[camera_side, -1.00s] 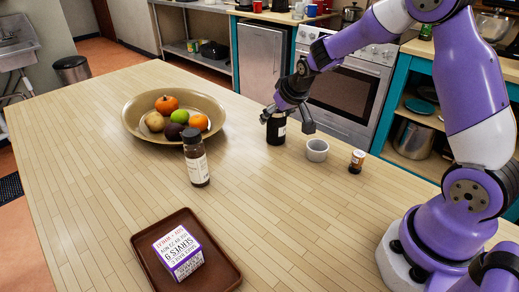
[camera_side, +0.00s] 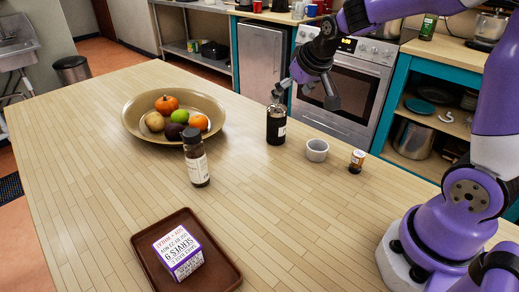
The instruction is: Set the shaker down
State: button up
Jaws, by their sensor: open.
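The shaker, seemingly the dark one with a pale label and grey top (camera_side: 276,126), stands upright on the wooden table (camera_side: 110,135), right of the fruit bowl. My gripper (camera_side: 305,98) is above it and slightly to the right, with its fingers spread apart and nothing between them. The left fingertip overlaps the shaker's top edge in this view; I cannot tell whether it touches. The shaker's whole body is visible.
A white cup (camera_side: 317,150) and a small brown jar (camera_side: 357,160) stand just right of the shaker. A fruit bowl (camera_side: 135,125) and brown bottle (camera_side: 197,162) are to the left. A brown tray (camera_side: 222,272) with a box (camera_side: 178,252) lies in front.

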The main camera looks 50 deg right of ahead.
jog(key=s+a+r+n+y, duration=0.1)
jog(key=s+a, duration=0.3)
jog(key=s, duration=0.4)
jog(key=s+a+r+n+g+y, duration=0.1)
jog(key=s+a+r+n, duration=0.1)
jog(key=s+a, duration=0.3)
jog(key=s, duration=0.4)
jog(key=shift+a, duration=0.2)
